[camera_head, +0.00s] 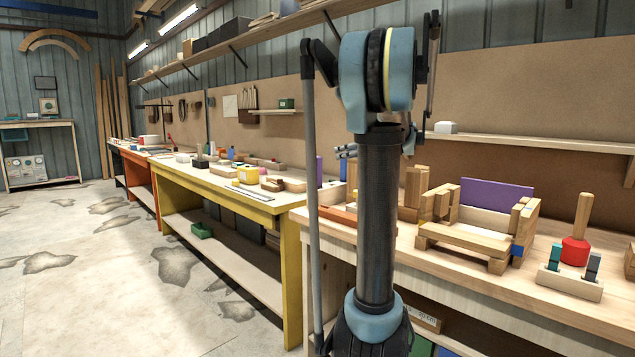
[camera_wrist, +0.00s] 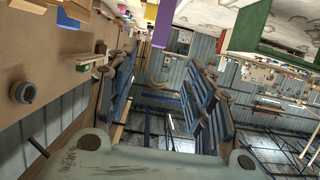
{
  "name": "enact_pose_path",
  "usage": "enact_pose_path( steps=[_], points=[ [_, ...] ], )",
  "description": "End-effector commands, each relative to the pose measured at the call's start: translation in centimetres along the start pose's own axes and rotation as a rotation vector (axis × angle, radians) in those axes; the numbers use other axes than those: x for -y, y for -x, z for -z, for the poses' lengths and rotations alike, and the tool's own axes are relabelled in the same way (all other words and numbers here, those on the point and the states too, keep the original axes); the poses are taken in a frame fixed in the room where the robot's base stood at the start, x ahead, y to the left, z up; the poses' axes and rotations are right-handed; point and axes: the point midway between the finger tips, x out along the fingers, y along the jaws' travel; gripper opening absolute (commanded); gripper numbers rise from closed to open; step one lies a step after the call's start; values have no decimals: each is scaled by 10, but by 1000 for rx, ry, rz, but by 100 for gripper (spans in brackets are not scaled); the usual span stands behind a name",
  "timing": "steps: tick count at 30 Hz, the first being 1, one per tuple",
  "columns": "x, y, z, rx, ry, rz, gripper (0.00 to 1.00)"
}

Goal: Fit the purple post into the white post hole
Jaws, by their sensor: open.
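The purple post (camera_head: 319,170) stands upright near the right end of the yellow bench, close to my arm. In the wrist view, which is upside down, a purple upright piece (camera_wrist: 165,23) shows at the top middle, apart from my fingers; it looks like the post. My gripper (camera_wrist: 160,75) is open, with its two dark slatted fingers spread and nothing between them. I cannot make out my gripper in the head view. A pale block (camera_head: 331,194) is by the post, partly behind my arm; I cannot see whether it has the white post hole.
The yellow bench (camera_head: 262,202) carries several tools and small boxes. The wooden bench (camera_head: 470,290) at right holds wooden blocks, a purple board (camera_head: 497,195) and a pale base (camera_head: 569,284) with a red piece (camera_head: 575,251). The floor at left is open.

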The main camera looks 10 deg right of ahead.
Motion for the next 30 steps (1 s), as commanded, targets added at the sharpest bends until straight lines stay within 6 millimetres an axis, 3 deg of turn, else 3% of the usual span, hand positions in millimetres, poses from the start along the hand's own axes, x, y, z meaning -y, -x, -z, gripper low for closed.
enact_pose_path(
  steps=[18,30],
  points=[
    [2,-103,1,1,1,4,48],
    [1,-127,3,1,1,4,48]
  ],
)
